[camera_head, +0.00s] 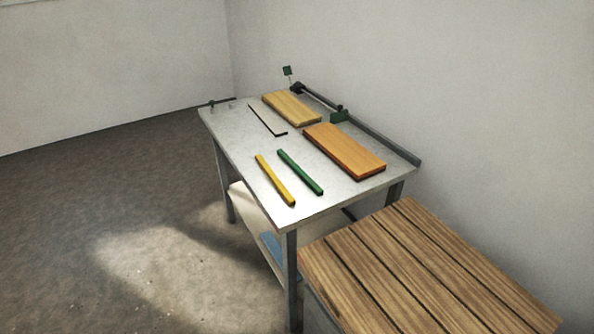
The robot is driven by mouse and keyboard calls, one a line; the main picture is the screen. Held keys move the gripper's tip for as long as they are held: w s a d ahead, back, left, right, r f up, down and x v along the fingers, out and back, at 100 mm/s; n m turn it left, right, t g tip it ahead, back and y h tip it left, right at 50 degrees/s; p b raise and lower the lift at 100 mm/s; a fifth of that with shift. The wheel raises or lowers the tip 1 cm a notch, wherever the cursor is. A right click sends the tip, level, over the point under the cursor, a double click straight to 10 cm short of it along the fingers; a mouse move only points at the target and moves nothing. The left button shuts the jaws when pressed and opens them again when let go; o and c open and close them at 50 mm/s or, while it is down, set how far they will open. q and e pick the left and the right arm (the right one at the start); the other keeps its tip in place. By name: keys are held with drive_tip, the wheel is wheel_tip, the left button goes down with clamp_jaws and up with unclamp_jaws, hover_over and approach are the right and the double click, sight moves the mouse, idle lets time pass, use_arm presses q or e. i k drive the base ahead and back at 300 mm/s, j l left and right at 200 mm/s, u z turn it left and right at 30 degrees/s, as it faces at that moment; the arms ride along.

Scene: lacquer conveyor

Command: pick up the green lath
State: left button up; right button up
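The green lath (300,172) lies flat on the grey metal table (232,140), near its front edge. A yellow lath (275,180) lies beside it on the left, roughly parallel, with a small gap between them. Neither of my grippers shows in the head view.
An orange-brown board (344,151) lies to the right of the green lath. A rail (375,133) runs along the right edge. A slatted wooden surface (420,270) stands at the front right.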

sight(309, 182)
drive_tip(key=i+j+z, duration=0.1)
drive_tip(key=z, duration=0.45)
drive_tip(key=i+j+z, duration=0.15)
drive_tip(key=j+z, duration=0.15)
drive_tip(key=j, duration=0.25)
drive_tip(key=i+j+z, duration=0.1)
drive_tip(key=j+z, duration=0.15)
drive_tip(key=j, duration=0.35)
drive_tip(key=j+z, duration=0.3)
drive_tip(key=j, duration=0.25)
drive_tip(key=i+j, duration=0.05)
